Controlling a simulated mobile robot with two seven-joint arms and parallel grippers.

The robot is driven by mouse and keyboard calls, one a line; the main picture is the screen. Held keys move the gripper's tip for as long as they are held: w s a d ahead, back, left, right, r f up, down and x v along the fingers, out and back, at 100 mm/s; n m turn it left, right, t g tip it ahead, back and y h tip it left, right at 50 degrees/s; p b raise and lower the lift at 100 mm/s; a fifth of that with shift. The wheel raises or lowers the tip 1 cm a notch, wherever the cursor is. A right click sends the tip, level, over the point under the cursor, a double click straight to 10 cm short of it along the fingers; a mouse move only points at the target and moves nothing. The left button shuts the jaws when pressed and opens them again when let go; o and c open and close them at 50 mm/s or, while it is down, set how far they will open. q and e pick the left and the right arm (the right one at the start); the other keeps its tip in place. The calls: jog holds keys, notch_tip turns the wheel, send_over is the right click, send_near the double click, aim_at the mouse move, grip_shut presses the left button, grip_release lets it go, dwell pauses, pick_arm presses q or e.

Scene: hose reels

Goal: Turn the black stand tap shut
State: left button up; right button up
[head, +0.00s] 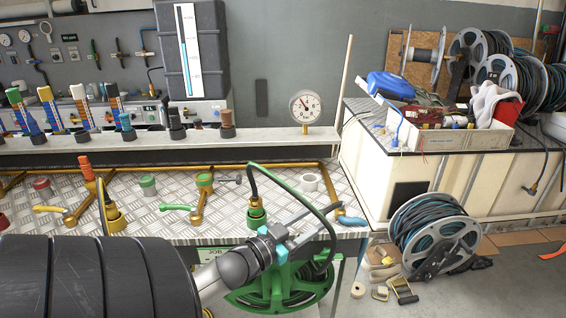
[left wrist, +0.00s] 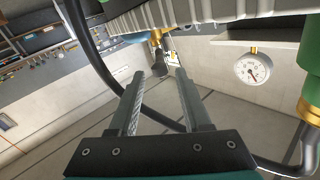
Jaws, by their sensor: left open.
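In the left wrist view, a small tap with a dark handle (left wrist: 160,68) on a brass body (left wrist: 155,37) hangs under a ribbed metal edge. It appears beyond and between my fingertips, apart from them. I cannot tell for certain that it is the black stand tap. My left gripper (left wrist: 158,77) is open with nothing between its fingers. In the head view my left gripper (head: 318,208) reaches over the front right corner of the bench, above a green hose reel (head: 268,292) and close to a blue tap handle (head: 351,221). My right gripper is out of view.
The metal bench (head: 150,217) carries a yellow-handled tap (head: 50,209) and a green-handled tap (head: 177,207). A dark hose (head: 318,212) arches past my gripper. A gauge (left wrist: 252,69) shows in the wrist view. A black hose reel (head: 435,235) stands on the floor at right.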

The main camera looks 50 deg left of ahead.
pick_arm(q)
jog(key=s+p, duration=0.1)
jog(key=s, duration=0.7)
jog(key=shift+s+d, duration=0.2)
jog(key=shift+d, duration=0.1)
